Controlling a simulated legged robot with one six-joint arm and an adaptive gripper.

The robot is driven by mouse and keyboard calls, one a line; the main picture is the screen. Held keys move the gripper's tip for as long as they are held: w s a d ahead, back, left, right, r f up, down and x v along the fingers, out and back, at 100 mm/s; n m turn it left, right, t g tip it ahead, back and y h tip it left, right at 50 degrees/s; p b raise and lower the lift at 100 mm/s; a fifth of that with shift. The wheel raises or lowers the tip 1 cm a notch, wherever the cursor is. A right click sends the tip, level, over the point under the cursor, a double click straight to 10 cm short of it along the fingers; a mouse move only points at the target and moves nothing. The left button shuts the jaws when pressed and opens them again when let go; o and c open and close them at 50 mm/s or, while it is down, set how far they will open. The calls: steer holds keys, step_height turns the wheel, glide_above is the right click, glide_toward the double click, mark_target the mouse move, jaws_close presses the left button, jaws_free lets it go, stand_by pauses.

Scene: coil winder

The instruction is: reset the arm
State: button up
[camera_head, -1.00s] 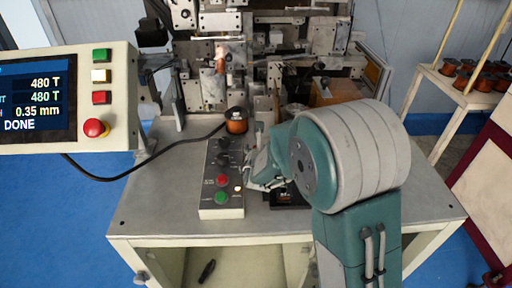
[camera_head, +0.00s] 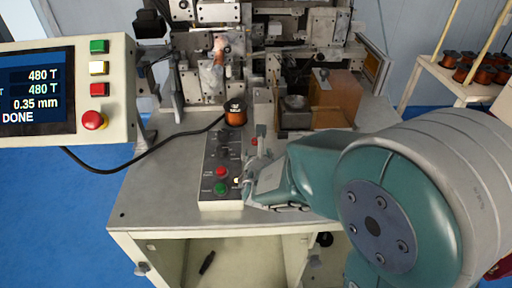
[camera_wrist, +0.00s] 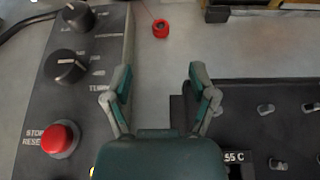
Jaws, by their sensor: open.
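My gripper (camera_head: 262,160) is low over the machine table, just right of the control box (camera_head: 221,185). In the wrist view its two fingers (camera_wrist: 160,80) are spread apart with nothing between them. Bare grey table shows between the fingertips. My arm covers the right front of the table in the head view.
The control box has black knobs and red and green buttons. A black pegged plate (camera_wrist: 275,120) is close on the right. A copper spool (camera_head: 236,116) stands behind the box; the winder (camera_head: 215,75) stands at the back.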

steer(key=shift+s+r, duration=0.2)
steer(key=shift+s, duration=0.35)
steer(key=s+d+r+m+g+h, duration=0.2)
steer(key=s+d+r+m+h, duration=0.25)
steer(key=d+m, duration=0.5)
steer(key=s+d+r+m+g+h, duration=0.25)
steer(key=s+d+m, duration=0.25)
steer(key=d+m, duration=0.4)
steer(key=s+m+g+y, duration=0.2)
steer(key=s+m+g, duration=0.1)
steer(key=s+m, duration=0.7)
steer(key=s+a+r+m+y, duration=0.1)
steer(key=s+a+m+y, duration=0.3)
steer(key=a+m+y, duration=0.1)
steer(key=shift+s+a+r+m, duration=0.25)
steer(key=shift+a+r+m, duration=0.25)
steer(key=shift+m, duration=0.75)
